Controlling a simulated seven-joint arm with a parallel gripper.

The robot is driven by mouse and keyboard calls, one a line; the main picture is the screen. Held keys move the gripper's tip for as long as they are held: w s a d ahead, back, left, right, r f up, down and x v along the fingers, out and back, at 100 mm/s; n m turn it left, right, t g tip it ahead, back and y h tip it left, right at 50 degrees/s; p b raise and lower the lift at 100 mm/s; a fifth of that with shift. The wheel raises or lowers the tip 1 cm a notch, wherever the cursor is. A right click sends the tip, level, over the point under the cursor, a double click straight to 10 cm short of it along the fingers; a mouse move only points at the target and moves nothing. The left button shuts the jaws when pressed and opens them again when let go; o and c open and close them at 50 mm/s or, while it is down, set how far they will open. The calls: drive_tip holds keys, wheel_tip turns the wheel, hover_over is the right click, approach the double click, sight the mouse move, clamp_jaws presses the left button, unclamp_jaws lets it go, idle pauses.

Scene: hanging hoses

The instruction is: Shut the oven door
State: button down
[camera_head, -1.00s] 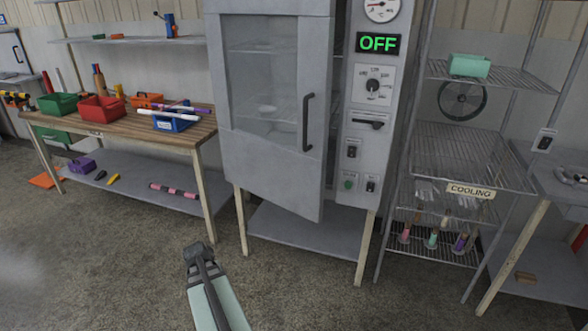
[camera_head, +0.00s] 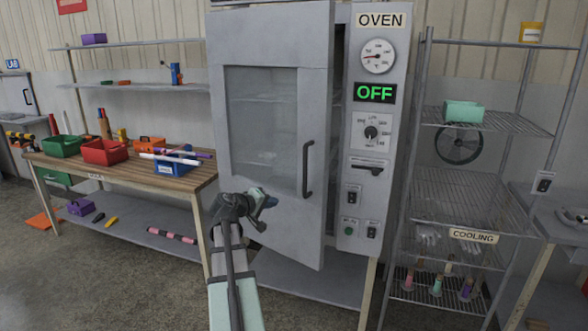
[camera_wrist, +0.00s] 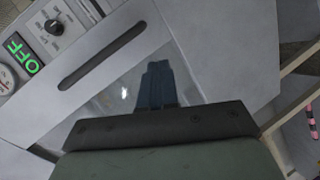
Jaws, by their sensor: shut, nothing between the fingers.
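The grey oven door (camera_head: 262,55) is ajar, its handle side swung out from the oven body. It has a glass window and a dark vertical handle (camera_head: 308,168) near its right edge. A dark gap shows between that edge and the control panel (camera_head: 372,150). My gripper (camera_head: 272,202) is in front of the lower window, left of the handle. In the wrist view its blue fingers (camera_wrist: 160,84) are together and empty over the glass, with the handle (camera_wrist: 103,55) to their upper left. I cannot tell whether the fingertips touch the door.
A wooden workbench (camera_head: 120,173) with coloured bins stands on the left. A wire cooling rack (camera_head: 455,190) stands right of the oven, and a grey table edge is at far right. The floor (camera_head: 110,290) in front of the bench is clear.

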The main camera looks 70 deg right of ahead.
wheel_tip(320, 180, up, 6)
drive_tip(key=d+n+g+h, duration=0.1)
drive_tip(key=d+n+h, duration=0.1)
drive_tip(key=n+h, duration=0.15)
drive_tip(key=n, duration=0.1)
approach(299, 164)
drive_tip(key=shift+t+h, duration=0.3)
drive_tip(key=shift+h, duration=0.05)
drive_tip(key=x, duration=0.6)
drive_tip(key=shift+s+d+f, duration=0.25)
drive_tip(key=shift+s+d, duration=0.05)
drive_tip(key=shift+d, duration=0.05)
